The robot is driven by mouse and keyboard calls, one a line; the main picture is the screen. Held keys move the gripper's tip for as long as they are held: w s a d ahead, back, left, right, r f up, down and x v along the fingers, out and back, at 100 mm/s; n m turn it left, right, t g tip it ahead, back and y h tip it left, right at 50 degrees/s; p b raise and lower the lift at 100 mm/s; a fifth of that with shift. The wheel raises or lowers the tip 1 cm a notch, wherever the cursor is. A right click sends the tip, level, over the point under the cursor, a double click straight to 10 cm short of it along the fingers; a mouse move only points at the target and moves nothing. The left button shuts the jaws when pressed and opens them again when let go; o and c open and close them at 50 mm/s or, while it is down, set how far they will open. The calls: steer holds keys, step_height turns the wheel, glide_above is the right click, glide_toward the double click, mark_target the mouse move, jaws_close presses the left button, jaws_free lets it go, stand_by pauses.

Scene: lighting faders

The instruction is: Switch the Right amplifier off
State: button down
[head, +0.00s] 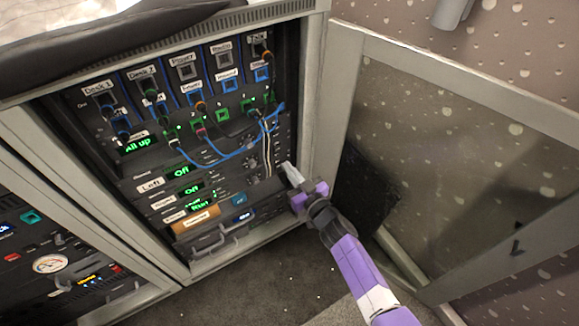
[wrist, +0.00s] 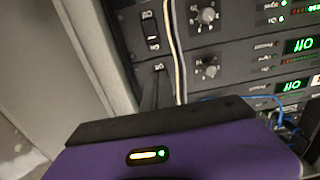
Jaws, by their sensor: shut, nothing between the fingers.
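The amplifier marked Left (head: 150,186) sits in the rack with a green display reading Off. Just below it is a similar unit (head: 163,203), its label too small to read surely, whose green display (head: 192,189) also reads Off. My gripper (head: 289,172) is at the right edge of these units, its fingers shut and empty. In the wrist view, which is upside down, the fingertips (wrist: 157,88) are close to the panel. A dark rocker switch (wrist: 152,42) shows beyond them. Contact is unclear, and the fingers hide part of the panel.
White cables (wrist: 175,50) hang beside the switch, and blue cables (head: 235,153) loop across the rack. The glass door (head: 450,165) stands open on the right. A drawer-like unit with a handle (head: 212,242) is below. Dark floor lies in front.

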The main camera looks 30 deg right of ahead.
steer(key=s+f+p, duration=0.1)
steer(key=s, duration=0.9)
steer(key=shift+d, duration=0.15)
steer(key=shift+f, duration=0.15)
steer(key=s+a+r+g, duration=0.1)
steer(key=s+a+r, duration=0.2)
steer(key=s+r, duration=0.6)
steer(key=s+a+r+g, duration=0.1)
steer(key=s+a+r, duration=0.35)
steer(key=s, duration=0.85)
steer(key=s+a+r+g, duration=0.1)
steer(key=s+r, duration=0.8)
steer(key=s, duration=0.2)
step_height(320, 180, up, 17)
steer(key=p, duration=1.8)
steer(key=shift+s, duration=0.2)
steer(key=shift+f, duration=0.1)
